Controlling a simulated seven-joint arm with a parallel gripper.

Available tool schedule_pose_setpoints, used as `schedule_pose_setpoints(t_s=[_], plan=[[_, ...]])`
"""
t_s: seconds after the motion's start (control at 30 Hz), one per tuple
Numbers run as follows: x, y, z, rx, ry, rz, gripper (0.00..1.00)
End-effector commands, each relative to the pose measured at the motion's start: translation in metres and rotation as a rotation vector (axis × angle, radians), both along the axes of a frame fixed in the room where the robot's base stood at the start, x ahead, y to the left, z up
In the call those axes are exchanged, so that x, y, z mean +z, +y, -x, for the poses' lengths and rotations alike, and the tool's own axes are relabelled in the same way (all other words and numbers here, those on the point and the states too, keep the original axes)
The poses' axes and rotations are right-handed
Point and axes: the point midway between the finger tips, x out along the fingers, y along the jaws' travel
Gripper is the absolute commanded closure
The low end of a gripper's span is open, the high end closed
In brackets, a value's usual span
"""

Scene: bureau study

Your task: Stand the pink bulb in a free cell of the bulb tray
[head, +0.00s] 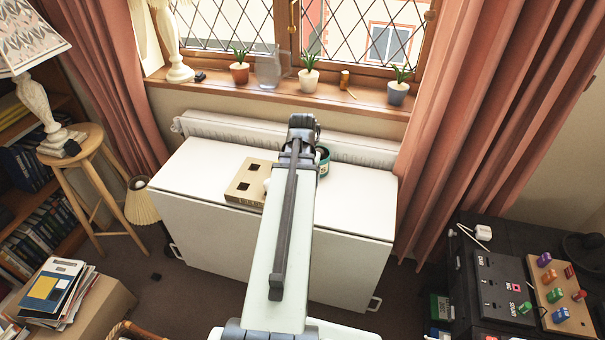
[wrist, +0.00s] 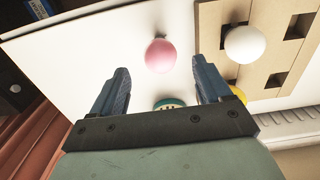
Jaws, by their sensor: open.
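In the wrist view the pink bulb (wrist: 160,57) is on the white tabletop, its round end toward my gripper. My gripper (wrist: 160,80) is open and empty; the bulb shows beyond the gap between its fingertips, apart from them. The tan bulb tray (wrist: 283,51) is to the right, with several square cells. A white bulb (wrist: 245,44) is in one cell and part of a yellow bulb (wrist: 238,92) shows near my right finger. Dark empty cells show beside them. In the head view the tray (head: 236,193) is left of my arm, which hides the pink bulb and my fingertips.
A teal round container (head: 323,162) stands on the table right of my arm; its rim (wrist: 169,103) shows between my fingers. The white table (head: 358,205) is clear at its right. A radiator (head: 235,129) and a sill with potted plants (head: 309,82) are behind.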

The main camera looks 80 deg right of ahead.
Motion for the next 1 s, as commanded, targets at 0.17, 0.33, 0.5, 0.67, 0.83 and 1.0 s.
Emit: schedule_pose_setpoints(t_s=[0.17,0.33,0.5,0.67,0.83,1.0], plan=[[-0.018,0.0,0.0,0.0,0.0,-0.001,0.22],[-0.031,0.0,0.0,0.0,0.0,-0.001,0.22],[-0.04,0.0,0.0,0.0,0.0,-0.001,0.22],[-0.043,0.0,0.0,0.0,0.0,-0.001,0.22],[-0.043,0.0,0.0,0.0,0.0,0.0,0.22],[-0.043,0.0,0.0,0.0,0.0,0.0,0.28]])
